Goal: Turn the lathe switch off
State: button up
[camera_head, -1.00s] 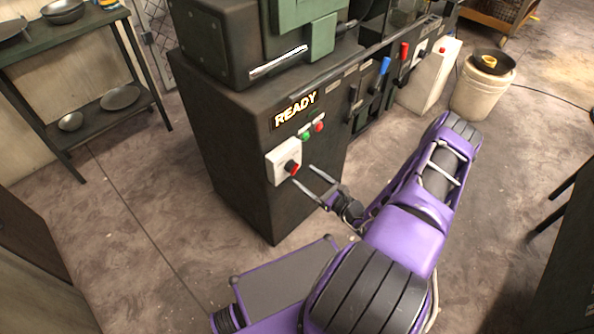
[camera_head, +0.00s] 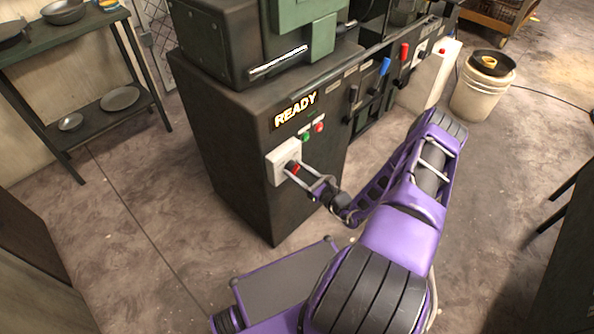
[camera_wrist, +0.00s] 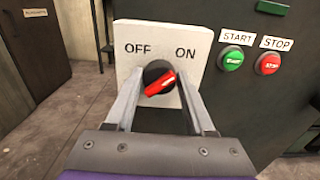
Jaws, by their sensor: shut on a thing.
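The lathe switch is a white box with a black rotary knob and a red pointer, on the front of the dark lathe cabinet (camera_head: 240,170). In the wrist view the switch plate (camera_wrist: 165,35) reads OFF at left and ON at right. The red pointer of the knob (camera_wrist: 160,82) slants up to the right, toward ON. My gripper (camera_wrist: 160,95) has one finger on each side of the knob and is shut on it. In the head view my gripper (camera_head: 297,172) reaches the switch box (camera_head: 283,155) from the right.
A green START button (camera_wrist: 231,59) and a red STOP button (camera_wrist: 268,63) sit right of the switch. A READY display (camera_head: 295,110) is above it. A shelf with bowls (camera_head: 75,105) stands at left, a bucket (camera_head: 482,95) at right. Floor around is mostly clear.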

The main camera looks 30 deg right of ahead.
grip_shut()
jog(key=n, duration=0.4)
jog(key=n+p, duration=0.1)
jog(key=n, duration=0.3)
jog(key=shift+a, duration=0.1)
jog(key=n+p, duration=0.1)
jog(key=n, duration=0.4)
jog(key=shift+s+f+n, duration=0.1)
jog(key=shift+n, duration=0.2)
jog(key=shift+a+f+n+p, duration=0.1)
jog(key=shift+n+p, duration=0.35)
jog(key=shift+n, duration=1.75)
